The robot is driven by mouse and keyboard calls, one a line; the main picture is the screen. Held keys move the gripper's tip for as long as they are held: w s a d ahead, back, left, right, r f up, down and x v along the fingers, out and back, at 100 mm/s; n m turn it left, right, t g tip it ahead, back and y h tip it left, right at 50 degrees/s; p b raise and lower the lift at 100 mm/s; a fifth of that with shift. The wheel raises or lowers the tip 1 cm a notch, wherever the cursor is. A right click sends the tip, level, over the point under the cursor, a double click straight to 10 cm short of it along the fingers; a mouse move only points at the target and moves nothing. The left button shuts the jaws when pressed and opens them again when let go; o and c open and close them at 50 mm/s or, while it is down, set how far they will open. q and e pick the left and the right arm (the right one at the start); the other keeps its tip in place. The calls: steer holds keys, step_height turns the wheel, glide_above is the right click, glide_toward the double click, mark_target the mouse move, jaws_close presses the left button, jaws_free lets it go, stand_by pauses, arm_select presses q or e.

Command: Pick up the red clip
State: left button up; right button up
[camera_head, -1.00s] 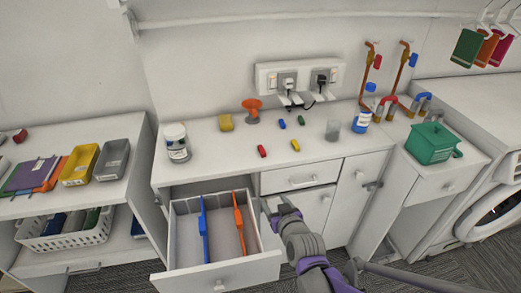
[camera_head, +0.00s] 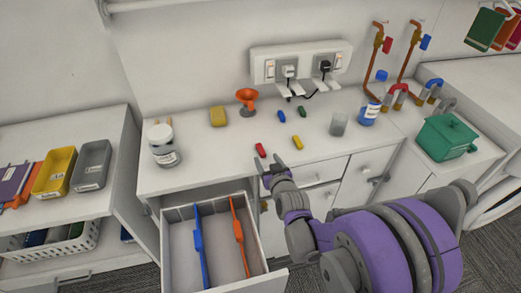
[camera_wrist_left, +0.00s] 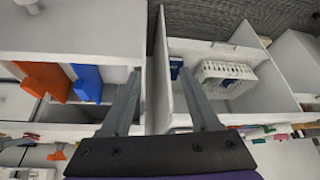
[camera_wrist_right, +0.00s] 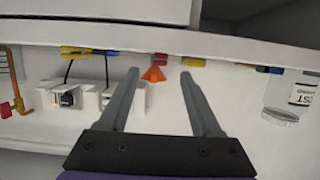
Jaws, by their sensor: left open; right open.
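The red clip (camera_head: 261,150) lies on the white counter near its front edge in the head view. A yellow clip (camera_head: 298,142) lies to its right, with a blue clip (camera_head: 281,117) and a green clip (camera_head: 302,111) farther back. My right gripper (camera_head: 272,163) is open and empty at the counter's front edge, just in front of the red clip and apart from it. In the right wrist view its open fingers (camera_wrist_right: 160,72) point toward the counter. My left gripper (camera_wrist_left: 160,71) is open and empty in the left wrist view and outside the head view.
An open drawer (camera_head: 269,272) with a blue and an orange tool inside juts out below the counter. A green box (camera_head: 446,138) is at right.

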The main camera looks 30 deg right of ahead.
mark_target(262, 152)
steer(key=x, duration=0.6)
steer(key=shift+w+p, duration=0.25)
steer(key=shift+p, duration=0.1)
steer(key=shift+s, duration=0.1)
jaws_close()
